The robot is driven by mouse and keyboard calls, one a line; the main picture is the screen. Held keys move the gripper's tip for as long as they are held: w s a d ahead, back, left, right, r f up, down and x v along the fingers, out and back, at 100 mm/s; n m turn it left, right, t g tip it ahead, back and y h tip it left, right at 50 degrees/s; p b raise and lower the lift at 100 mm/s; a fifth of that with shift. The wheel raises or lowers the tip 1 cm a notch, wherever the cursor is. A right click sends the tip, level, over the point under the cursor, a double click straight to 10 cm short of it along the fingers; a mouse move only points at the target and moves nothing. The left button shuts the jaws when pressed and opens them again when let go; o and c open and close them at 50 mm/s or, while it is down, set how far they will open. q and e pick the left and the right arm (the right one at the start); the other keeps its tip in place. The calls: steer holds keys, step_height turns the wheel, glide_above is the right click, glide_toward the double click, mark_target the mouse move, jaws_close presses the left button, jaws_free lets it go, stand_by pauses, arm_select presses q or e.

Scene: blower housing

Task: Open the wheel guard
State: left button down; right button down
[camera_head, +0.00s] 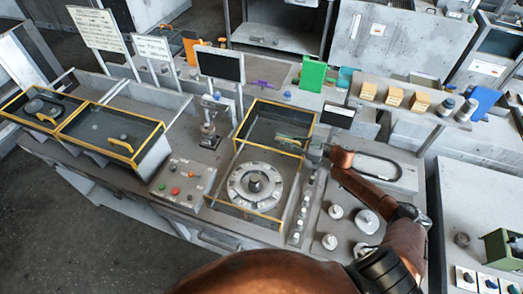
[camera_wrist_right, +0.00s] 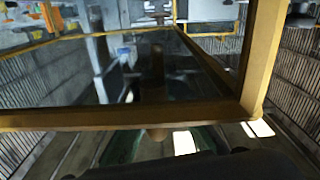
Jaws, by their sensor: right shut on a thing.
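The wheel guard is a clear panel in a yellow frame (camera_head: 256,99), and it stands raised at the back of its bay in the head view. Its yellow frame (camera_wrist_right: 258,75) also fills much of the right wrist view, close to the camera. The round grey wheel (camera_head: 255,187) lies uncovered in front of the panel, inside a yellow-edged bay. My right gripper (camera_head: 292,143) is at the lower right part of the panel, shut on the guard. The exact grip is small and partly hidden. My left gripper is not in view.
Two closed yellow-framed covers (camera_head: 122,125) are on the left. A button panel (camera_head: 182,182) is left of the wheel. A black screen (camera_head: 221,65) stands behind the bench. Round grey parts (camera_head: 367,222) lie on the right, near my right arm. Yellow blocks (camera_head: 394,97) are at the back right.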

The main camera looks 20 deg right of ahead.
steer(key=shift+w+d, duration=0.25)
steer(key=shift+d, duration=0.15)
steer(key=shift+w+d+r, duration=0.1)
steer(key=shift+d, duration=0.15)
steer(key=c, duration=2)
jaws_free()
steer(key=shift+w, duration=0.1)
steer(key=shift+s, duration=0.2)
steer(key=v, duration=1.1)
steer(key=shift+s+d, duration=0.2)
steer(key=shift+d, duration=0.1)
